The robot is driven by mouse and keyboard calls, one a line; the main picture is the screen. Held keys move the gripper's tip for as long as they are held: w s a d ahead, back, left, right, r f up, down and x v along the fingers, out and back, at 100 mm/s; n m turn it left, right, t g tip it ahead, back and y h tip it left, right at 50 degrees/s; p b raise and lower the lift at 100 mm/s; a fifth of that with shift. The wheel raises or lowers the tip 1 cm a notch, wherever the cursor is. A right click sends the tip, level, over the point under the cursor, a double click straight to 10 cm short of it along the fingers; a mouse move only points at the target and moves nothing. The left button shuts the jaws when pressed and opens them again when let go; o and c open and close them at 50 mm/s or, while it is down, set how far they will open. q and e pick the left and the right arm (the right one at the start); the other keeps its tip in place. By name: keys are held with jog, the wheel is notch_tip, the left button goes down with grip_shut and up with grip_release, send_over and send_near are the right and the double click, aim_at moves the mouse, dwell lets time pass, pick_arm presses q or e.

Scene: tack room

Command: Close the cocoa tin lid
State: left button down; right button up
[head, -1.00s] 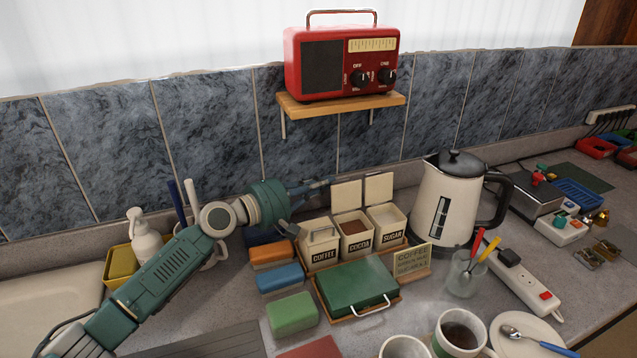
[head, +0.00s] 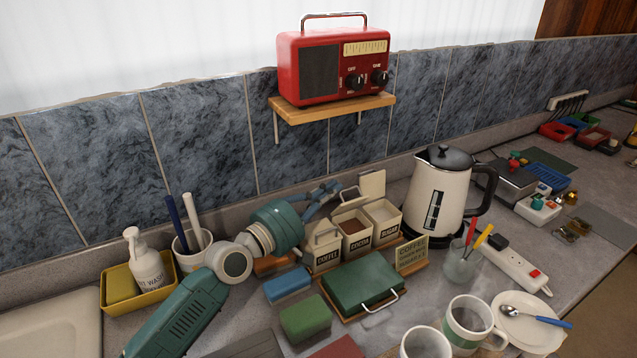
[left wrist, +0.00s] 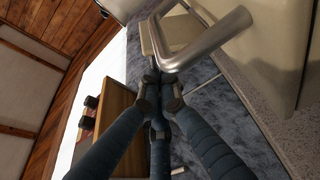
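The cocoa tin (head: 356,243) stands open between the coffee tin (head: 324,258) and the open sugar tin (head: 389,232), brown powder showing inside. Its cream lid (head: 351,196) stands raised at the back, partly hidden by my left gripper. My left gripper (head: 334,187) is above and behind the coffee tin, beside the cocoa lid; contact cannot be told. In the left wrist view the left gripper's fingers (left wrist: 160,86) are drawn together, with no object visible between them. A silver handle (left wrist: 205,45) is close in front of them. My right gripper is out of view.
The sugar lid (head: 372,184) stands raised to the right. A kettle (head: 437,195) is right of the tins. A green box (head: 362,281) and a small sign (head: 411,255) are in front. A shelf (head: 330,109) with a red radio (head: 331,65) is above.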

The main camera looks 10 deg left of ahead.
pick_arm(q)
jog(key=shift+s+d+f+p, duration=0.2)
jog(key=shift+s+d+p, duration=0.15)
jog(key=shift+s+d, duration=0.3)
jog(key=shift+s+d+f+p, duration=0.2)
jog(key=shift+s+d+p, duration=0.15)
jog(key=shift+s, duration=0.4)
jog(key=shift+d, duration=0.1)
jog(key=shift+f, duration=0.1)
